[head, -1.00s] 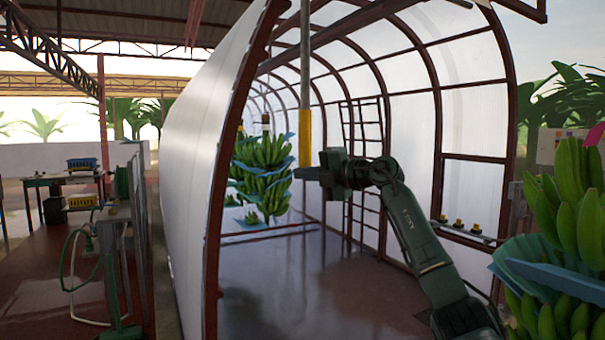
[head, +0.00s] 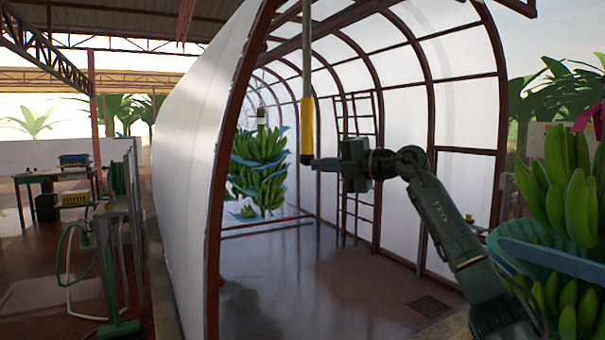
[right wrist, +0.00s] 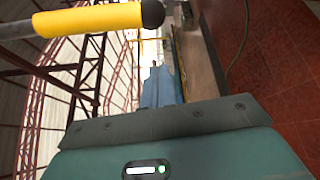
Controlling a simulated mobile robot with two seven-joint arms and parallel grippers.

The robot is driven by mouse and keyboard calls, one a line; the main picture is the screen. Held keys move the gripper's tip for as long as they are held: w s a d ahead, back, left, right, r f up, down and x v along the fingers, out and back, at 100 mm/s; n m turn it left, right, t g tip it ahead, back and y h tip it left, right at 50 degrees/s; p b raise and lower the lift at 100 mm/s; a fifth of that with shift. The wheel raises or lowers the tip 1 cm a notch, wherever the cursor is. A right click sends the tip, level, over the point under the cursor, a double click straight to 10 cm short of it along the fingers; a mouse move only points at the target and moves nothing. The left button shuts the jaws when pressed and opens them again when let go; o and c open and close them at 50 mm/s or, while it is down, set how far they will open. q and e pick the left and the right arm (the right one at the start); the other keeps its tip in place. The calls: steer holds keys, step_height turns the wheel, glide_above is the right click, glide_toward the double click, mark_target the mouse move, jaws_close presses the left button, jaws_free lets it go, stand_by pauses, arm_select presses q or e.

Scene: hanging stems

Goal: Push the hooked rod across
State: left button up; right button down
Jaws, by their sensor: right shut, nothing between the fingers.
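The hooked rod hangs upright in the head view, with a grey shaft, a yellow grip (head: 307,125) and a black lower end. Its top runs out of the frame, so the hook is not seen. My right gripper (head: 316,163) is shut and empty, just right of the black end. In the right wrist view the yellow grip (right wrist: 90,18) and black knob cross the upper left, beyond the pale blue fingers (right wrist: 160,85). I see a gap there, but contact is hard to judge. My left gripper is not in view.
A green banana bunch (head: 258,170) with blue sheets hangs inside the arched tunnel. Another bunch (head: 565,190) stands close at the right. A white curved wall (head: 190,150) is on the left. The floor (head: 310,280) below the rod is clear.

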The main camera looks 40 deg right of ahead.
steer(key=v, duration=0.2)
steer(key=shift+s+r+b, duration=0.15)
steer(key=shift+s+b, duration=0.25)
steer(key=shift+a, duration=0.1)
steer(key=w+a+f+m+y+p, duration=0.1)
steer(key=w+a+f+y, duration=0.2)
steer(key=a+f, duration=0.65)
steer(key=w+a+f+y, duration=0.3)
steer(key=a+f, duration=0.6)
steer(key=f, duration=0.2)
steer(key=s+a+f+m+h+p, duration=0.15)
steer(key=s+a+f+m, duration=0.3)
steer(key=f, duration=0.45)
steer(key=s+a+f+m+h, duration=0.3)
steer(key=s+a+f+m, duration=0.15)
steer(key=f, duration=0.35)
steer(key=s+a+f+m+h, duration=0.35)
steer(key=f+m, duration=0.25)
steer(key=f, duration=0.3)
steer(key=s+a+f+m+g, duration=0.2)
steer(key=s+a+f+g, duration=0.1)
steer(key=s, duration=0.4)
steer(key=s+a+f+m+g, duration=0.2)
steer(key=s+a+f, duration=0.3)
steer(key=s, duration=0.3)
steer(key=shift+s+a+f+g+p, duration=0.2)
steer(key=shift+a+f+g+p, duration=0.2)
steer(key=shift+f+p, duration=0.1)
